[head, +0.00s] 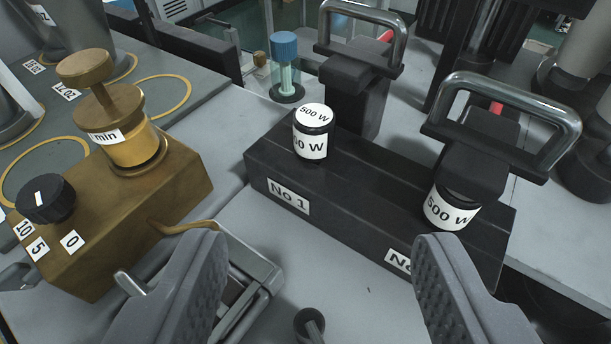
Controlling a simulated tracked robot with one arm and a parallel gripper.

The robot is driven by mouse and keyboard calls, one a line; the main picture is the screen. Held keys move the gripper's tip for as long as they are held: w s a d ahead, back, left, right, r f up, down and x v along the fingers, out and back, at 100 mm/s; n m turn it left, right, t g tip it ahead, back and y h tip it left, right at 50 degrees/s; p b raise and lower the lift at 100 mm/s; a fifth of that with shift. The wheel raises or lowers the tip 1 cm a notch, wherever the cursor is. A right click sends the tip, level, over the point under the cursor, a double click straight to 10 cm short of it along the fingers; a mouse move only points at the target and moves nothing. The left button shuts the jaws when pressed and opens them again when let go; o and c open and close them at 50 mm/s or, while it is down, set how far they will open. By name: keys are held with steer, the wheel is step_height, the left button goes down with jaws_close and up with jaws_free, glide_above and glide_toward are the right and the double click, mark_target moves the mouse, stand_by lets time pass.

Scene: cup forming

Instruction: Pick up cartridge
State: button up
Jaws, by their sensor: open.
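Two small black cylinders with white "500 W" labels, which look like the cartridges, sit in a long black block (370,205). The left cartridge (312,143) stands upright and uncovered near the "No 1" label, its white top showing. The right cartridge (450,207) is partly hidden under a black clamp piece with a metal handle (500,120). My gripper (325,245) is open and empty, its two grey ridged fingers spread wide at the bottom. It is in front of the block, and both cartridges lie beyond the fingertips. The right fingertip overlaps the second block label in the view.
A brass device (120,205) with a black knob stands at the left, close to my left finger. A second metal handle (362,30) rises behind the left cartridge.

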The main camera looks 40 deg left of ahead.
steer(key=p, duration=0.2)
glide_toward(315, 128)
steer(key=x, duration=0.3)
steer(key=shift+p+x, duration=0.95)
steer(key=shift+x, duration=2.15)
steer(key=c, duration=1.1)
